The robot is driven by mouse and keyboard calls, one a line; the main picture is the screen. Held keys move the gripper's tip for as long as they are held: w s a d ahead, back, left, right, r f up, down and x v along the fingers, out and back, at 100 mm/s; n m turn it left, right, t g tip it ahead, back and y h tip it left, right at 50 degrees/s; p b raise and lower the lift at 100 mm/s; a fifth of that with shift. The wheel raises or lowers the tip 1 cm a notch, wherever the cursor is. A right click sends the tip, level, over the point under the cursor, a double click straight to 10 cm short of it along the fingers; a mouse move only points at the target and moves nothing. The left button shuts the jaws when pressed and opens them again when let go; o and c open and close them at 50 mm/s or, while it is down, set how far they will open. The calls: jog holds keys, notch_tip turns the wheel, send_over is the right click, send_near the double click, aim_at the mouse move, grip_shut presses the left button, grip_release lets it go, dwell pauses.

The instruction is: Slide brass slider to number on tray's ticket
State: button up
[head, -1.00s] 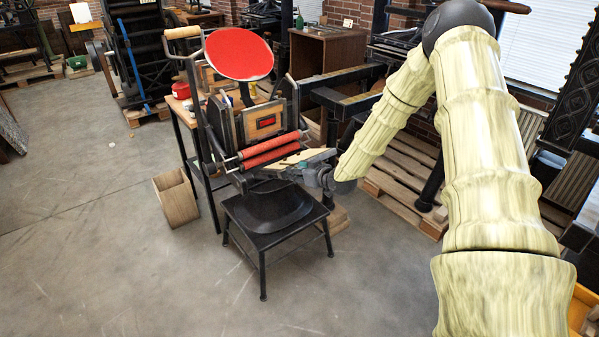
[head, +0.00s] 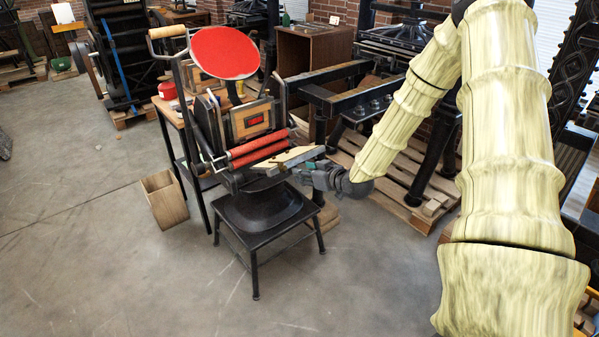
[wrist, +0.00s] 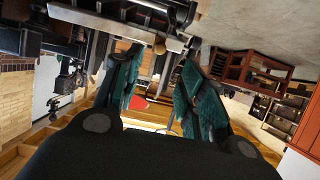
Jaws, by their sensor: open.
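My gripper (head: 318,172) is at the right end of a pale board (head: 288,158) at the front of the hand press (head: 250,122), below the red rollers. In the wrist view my gripper (wrist: 160,60) has its two teal fingers spread apart, with nothing clearly held. A small brass-coloured knob, perhaps the brass slider (wrist: 159,46), shows just beyond and between the fingertips, at a grey metal bar (wrist: 115,27). I cannot tell whether a finger touches it. I cannot make out a numbered ticket or its tray in either view.
The press has a red ink disc (head: 224,52) and red rollers (head: 257,150). A wooden bin (head: 165,199) stands to the left, pallets (head: 410,180) to the right. The floor at front left is clear.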

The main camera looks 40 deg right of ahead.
jog(key=shift+v, duration=0.9)
jog(key=s+a+f+m+g, duration=0.1)
jog(key=s+a+f+g, duration=0.3)
jog(key=s+a+f, duration=0.6)
jog(key=s+a+f+g, duration=0.3)
jog(key=s+a+f, duration=0.45)
jog(key=f, duration=0.45)
jog(key=s+a+f+g, duration=0.3)
jog(key=s+a+f, duration=0.1)
jog(key=s, duration=0.7)
jog(key=s+a+f+g+h, duration=0.1)
jog(key=s+a+f+g, duration=0.2)
jog(key=s, duration=0.9)
jog(key=a+f, duration=0.2)
jog(key=a, duration=0.1)
jog(key=shift+c, duration=0.6)
jog(key=shift+s, duration=0.15)
